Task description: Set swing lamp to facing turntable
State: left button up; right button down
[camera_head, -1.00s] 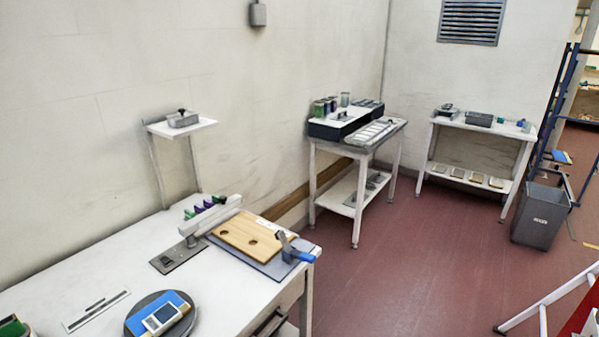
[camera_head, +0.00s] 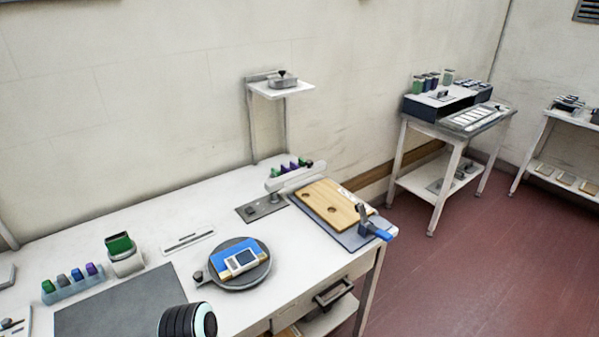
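The swing lamp (camera_head: 297,176) looks like a pale grey bar on a short post, rising from a dark base plate (camera_head: 262,209) on the white bench. Its bar points to the back right, along the rear of the wooden board (camera_head: 332,204), away from the turntable. The turntable (camera_head: 255,276) is a round grey disc nearer the front, left of the board. A blue piece with a small pale device (camera_head: 240,261) lies on it. A dark ribbed part with a teal ring at the bottom edge appears to be my arm. Neither gripper shows.
A blue-handled clamp (camera_head: 371,229) stands at the board's right corner. Several green and purple items (camera_head: 290,167) sit behind the lamp. A grey mat (camera_head: 125,302) and a green-topped container (camera_head: 122,252) are at left.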

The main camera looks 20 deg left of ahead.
aim_at(272, 186)
jog(key=i+l+z, duration=0.35)
jog(key=i+z, duration=0.3)
jog(key=i, duration=0.15)
jog(key=i+l, duration=0.15)
jog(key=i, duration=0.35)
jog(key=i+l+z, duration=0.1)
jog(key=i, duration=0.4)
jog(key=i+l, duration=0.15)
jog(key=i, duration=0.35)
jog(key=i+u, duration=0.75)
jog(key=i+l+u, duration=0.2)
jog(key=i+u, duration=0.35)
jog(key=u, duration=0.2)
jog(key=i+u, duration=0.45)
jog(key=u, duration=0.3)
jog(key=i+l+u, duration=0.15)
jog(key=u, duration=0.25)
